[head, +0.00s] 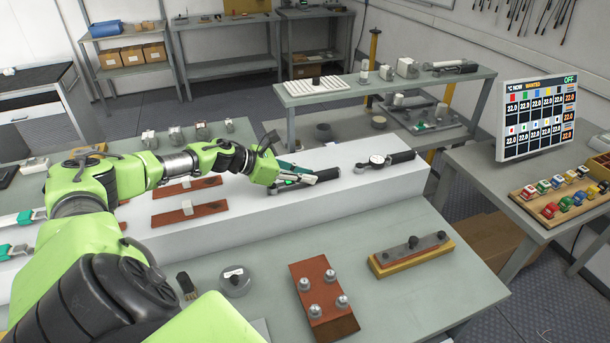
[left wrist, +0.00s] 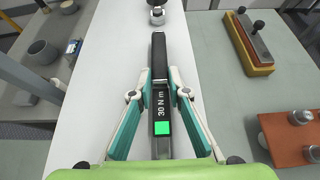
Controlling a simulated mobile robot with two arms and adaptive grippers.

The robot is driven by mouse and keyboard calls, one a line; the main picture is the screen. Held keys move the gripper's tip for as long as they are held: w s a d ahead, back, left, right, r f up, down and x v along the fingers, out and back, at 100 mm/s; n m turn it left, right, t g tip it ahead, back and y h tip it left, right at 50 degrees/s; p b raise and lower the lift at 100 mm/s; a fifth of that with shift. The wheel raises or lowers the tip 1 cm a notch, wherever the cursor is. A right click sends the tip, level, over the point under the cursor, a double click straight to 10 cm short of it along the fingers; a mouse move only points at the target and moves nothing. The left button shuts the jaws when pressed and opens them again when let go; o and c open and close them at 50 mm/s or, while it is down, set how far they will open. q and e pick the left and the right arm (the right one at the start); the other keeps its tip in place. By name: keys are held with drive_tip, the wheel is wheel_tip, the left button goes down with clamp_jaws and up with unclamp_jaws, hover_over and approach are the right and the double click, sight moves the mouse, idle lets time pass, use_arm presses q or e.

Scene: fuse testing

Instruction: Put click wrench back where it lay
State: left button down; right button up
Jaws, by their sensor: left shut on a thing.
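The click wrench (left wrist: 161,110) has a black handle, a label reading "30 N m" and a green square. My left gripper (head: 298,179) is shut on it, with one teal-and-white finger on each side in the left wrist view. In the head view the wrench's dark handle (head: 327,175) points right, over the top of the long white block (head: 330,205). I cannot tell whether the wrench touches the block. The gripper hides part of its body.
A second wrench with a round dial (head: 377,159) lies on the block just to the right. Brown plates (head: 190,214) lie on the block at left. In front are a red-brown board with metal knobs (head: 318,290) and a yellow-based block (head: 410,257).

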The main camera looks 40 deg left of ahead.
use_arm(q)
drive_tip(key=c, duration=1.8)
unclamp_jaws()
drive_tip(key=shift+c, duration=0.2)
drive_tip(key=shift+v, duration=6)
